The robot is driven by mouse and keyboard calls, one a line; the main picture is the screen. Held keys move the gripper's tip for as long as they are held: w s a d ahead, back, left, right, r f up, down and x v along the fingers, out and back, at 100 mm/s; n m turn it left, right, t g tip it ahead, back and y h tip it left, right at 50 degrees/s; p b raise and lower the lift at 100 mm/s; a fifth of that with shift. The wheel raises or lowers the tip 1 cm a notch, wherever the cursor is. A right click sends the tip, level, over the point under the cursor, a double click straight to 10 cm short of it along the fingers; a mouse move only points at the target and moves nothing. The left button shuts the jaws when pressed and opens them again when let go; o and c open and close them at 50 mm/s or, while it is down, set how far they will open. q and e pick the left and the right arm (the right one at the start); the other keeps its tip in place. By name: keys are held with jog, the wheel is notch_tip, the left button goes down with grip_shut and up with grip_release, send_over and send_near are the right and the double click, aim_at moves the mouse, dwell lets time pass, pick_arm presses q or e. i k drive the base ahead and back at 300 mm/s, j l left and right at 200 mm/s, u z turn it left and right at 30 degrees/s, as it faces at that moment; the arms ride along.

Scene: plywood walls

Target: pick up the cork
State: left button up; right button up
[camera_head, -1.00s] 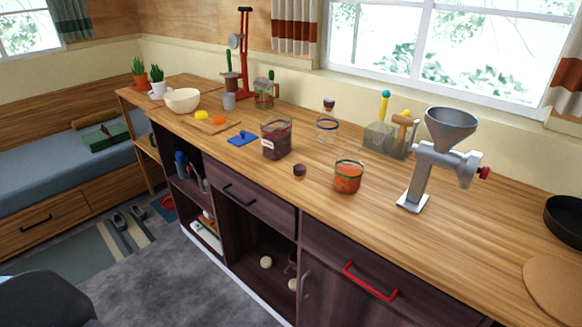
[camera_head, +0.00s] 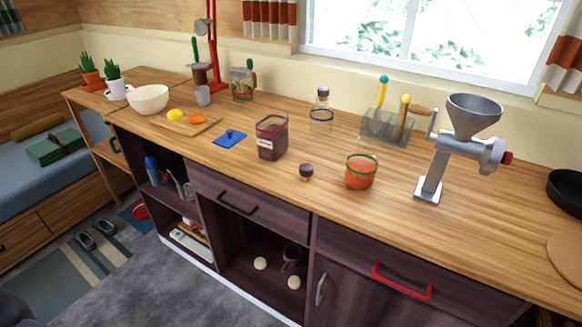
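A small dark brown cork-like stopper (camera_head: 306,171) sits on the wooden countertop, near its front edge and just left of the jar with orange contents. A similar dark stopper (camera_head: 323,91) shows above a clear glass jar (camera_head: 321,118) farther back by the window. I cannot tell for sure which of the two is the cork. Neither of my grippers is in view.
The jar with orange contents (camera_head: 361,171) stands close right of the front stopper, and a dark-filled jar (camera_head: 271,137) stands to its left. A metal grinder (camera_head: 460,150) stands farther right. Bare countertop lies between the front stopper and the rear jar.

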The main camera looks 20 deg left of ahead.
aim_at(306, 170)
jog(key=i+j, duration=0.1)
jog(key=j, duration=0.95)
jog(key=i+j, duration=0.15)
jog(key=j, duration=0.35)
